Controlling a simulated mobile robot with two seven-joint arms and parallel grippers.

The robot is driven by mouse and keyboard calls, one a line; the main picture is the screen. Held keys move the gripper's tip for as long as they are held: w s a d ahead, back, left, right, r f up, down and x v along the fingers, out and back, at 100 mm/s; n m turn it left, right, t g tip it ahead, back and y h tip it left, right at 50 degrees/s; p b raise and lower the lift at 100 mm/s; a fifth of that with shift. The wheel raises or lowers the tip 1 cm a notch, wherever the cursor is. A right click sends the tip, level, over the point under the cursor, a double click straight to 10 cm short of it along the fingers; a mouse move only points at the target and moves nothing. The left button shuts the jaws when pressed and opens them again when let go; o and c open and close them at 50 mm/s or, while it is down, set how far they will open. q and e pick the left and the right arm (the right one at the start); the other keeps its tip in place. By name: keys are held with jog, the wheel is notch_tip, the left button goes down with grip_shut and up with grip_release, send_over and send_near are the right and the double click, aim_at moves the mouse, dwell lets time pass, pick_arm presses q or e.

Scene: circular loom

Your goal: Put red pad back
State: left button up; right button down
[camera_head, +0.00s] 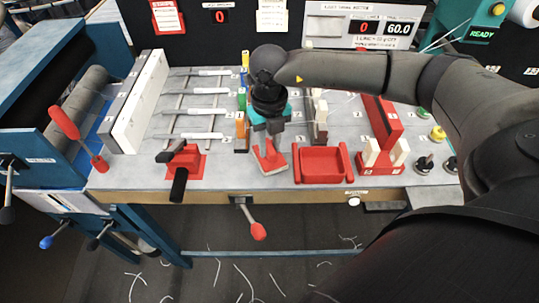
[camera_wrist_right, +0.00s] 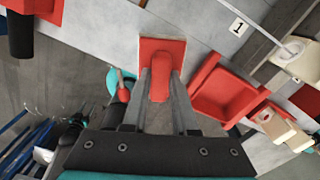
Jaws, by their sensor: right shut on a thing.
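My right gripper (camera_head: 272,128) points down over the front part of the grey table. It is shut on the red pad (camera_head: 270,163), just left of a red tray (camera_head: 323,176). In the right wrist view the two fingers (camera_wrist_right: 160,90) flank the pad's upright red handle, and the pad's flat red plate with a pale edge (camera_wrist_right: 163,44) shows beyond them. I cannot tell whether the pad touches the table. The red tray, with raised walls, also shows in the right wrist view (camera_wrist_right: 228,96) and looks empty. My left gripper is not in view.
A red block with a black handle (camera_head: 184,163) stands left of the pad. A red stand with white blocks (camera_head: 382,158) is right of the tray. Colored blocks (camera_head: 241,125) stand behind. A red-knobbed lever (camera_head: 258,230) hangs below the front edge.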

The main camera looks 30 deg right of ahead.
aim_at(269, 157)
jog(key=shift+f, duration=2.15)
jog(key=shift+f, duration=0.1)
jog(key=c, duration=0.7)
grip_release()
jog(key=shift+f, duration=0.1)
notch_tip(269, 157, up, 12)
jog(key=shift+r, duration=0.25)
